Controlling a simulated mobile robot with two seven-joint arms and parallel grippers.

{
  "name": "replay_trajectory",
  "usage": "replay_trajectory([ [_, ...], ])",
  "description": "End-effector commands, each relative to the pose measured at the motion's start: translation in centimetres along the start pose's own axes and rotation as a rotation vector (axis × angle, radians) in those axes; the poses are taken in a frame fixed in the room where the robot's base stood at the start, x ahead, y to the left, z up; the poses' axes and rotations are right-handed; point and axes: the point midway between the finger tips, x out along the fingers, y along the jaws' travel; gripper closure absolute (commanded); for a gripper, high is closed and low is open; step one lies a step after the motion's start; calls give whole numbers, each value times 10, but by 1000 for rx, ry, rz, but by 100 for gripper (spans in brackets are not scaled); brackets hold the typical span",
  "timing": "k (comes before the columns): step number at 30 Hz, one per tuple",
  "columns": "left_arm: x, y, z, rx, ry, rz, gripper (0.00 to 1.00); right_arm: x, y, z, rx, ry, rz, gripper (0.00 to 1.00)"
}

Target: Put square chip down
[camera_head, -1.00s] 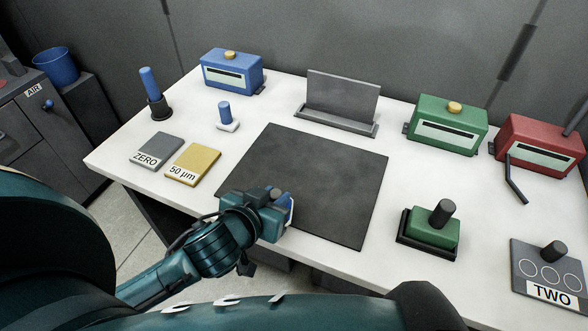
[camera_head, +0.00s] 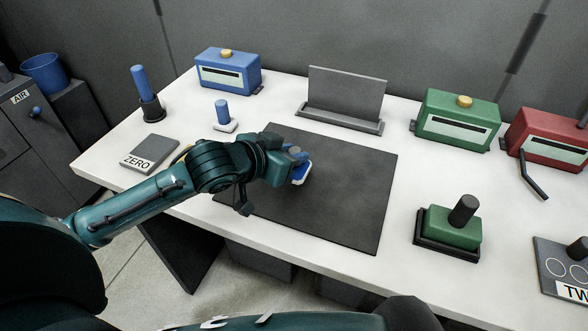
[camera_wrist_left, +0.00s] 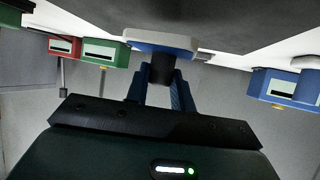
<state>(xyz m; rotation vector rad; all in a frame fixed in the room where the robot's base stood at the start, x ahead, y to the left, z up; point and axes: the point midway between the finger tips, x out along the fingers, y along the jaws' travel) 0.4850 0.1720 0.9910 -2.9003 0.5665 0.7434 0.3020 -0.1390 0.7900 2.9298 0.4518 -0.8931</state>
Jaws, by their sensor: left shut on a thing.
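My left gripper (camera_head: 296,153) is shut on the square chip (camera_head: 302,174), a blue and white plate with a dark upright stem. The chip shows from close up in the left wrist view (camera_wrist_left: 160,42), with the stem between the fingers (camera_wrist_left: 160,85). The gripper and chip are over the upper left part of the dark grey mat (camera_head: 340,215). I cannot tell whether the chip touches the mat. My gripper and arm hide part of the mat. My right gripper is not in view.
A ZERO plate (camera_head: 150,148) and a small blue-handled piece (camera_head: 223,113) stand left of the mat. A grey stand (camera_head: 345,95) is behind it. A green block with a black knob (camera_head: 450,230) is to the right. The mat's middle and right are clear.

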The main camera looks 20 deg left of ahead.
Motion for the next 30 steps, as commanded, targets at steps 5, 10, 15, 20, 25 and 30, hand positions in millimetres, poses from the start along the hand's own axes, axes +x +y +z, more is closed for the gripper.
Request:
replay_trajectory([
  [5,7,0,13,0,-1,0,100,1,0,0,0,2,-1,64],
  [10,18,0,34,0,-1,0,100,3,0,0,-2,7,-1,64],
  [15,20,0,36,1,2,0,100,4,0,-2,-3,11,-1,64],
  [20,20,0,37,0,2,0,100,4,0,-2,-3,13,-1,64],
  [25,21,0,38,0,1,0,66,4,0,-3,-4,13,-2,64],
  [30,21,0,38,0,1,0,54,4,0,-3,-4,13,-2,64],
])
